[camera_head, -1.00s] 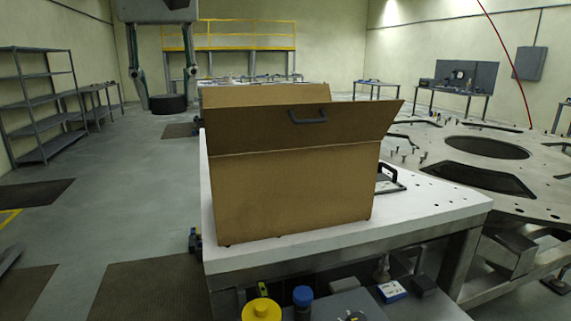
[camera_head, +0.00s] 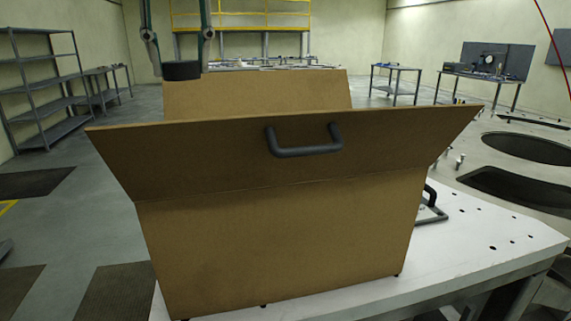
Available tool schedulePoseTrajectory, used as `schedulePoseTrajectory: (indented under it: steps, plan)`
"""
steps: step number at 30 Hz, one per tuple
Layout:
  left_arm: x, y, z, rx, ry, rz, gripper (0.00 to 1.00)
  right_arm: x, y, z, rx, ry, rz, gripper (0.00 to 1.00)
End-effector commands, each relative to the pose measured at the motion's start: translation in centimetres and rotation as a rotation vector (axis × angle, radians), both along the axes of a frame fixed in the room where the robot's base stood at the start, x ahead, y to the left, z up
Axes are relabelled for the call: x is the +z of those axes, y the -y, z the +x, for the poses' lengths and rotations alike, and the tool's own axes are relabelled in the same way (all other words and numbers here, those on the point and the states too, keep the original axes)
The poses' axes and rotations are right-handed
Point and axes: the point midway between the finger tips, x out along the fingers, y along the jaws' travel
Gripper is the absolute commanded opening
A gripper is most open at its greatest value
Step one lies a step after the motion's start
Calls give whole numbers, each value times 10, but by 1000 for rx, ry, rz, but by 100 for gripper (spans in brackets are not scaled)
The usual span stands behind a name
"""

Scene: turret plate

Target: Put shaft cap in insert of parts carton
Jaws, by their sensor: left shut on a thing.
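The parts carton (camera_head: 280,235) is a large brown cardboard box on a white table, with its flaps folded outward. Its near flap carries a dark handle and hides the inside, so I cannot see the insert. My left gripper (camera_head: 182,62) hangs from the top of the view, its two fingers closed on the shaft cap (camera_head: 182,71), a short black cylinder. The cap is held upright, in the picture just above the far flap's left end, apart from the carton as far as I can tell. My right gripper is not in view.
The white table (camera_head: 480,235) has bare room right of the carton, with a dark-handled plate (camera_head: 432,208) beside the carton. A large metal plate with dark openings (camera_head: 520,150) lies at the right. Grey shelves (camera_head: 45,90) stand far left.

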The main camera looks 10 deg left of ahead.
Motion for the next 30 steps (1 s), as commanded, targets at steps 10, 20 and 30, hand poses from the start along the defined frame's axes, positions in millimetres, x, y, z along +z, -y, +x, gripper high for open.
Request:
schedulePoseTrajectory:
  steps: [10, 20, 30]
  plan:
    - [-64, 0, 4, -3, -13, 0, 23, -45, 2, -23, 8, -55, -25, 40]
    - [-141, 0, 4, -2, -14, 0, 23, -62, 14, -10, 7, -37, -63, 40]
    - [-164, 0, 0, -1, -2, 0, 23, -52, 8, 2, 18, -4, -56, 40]
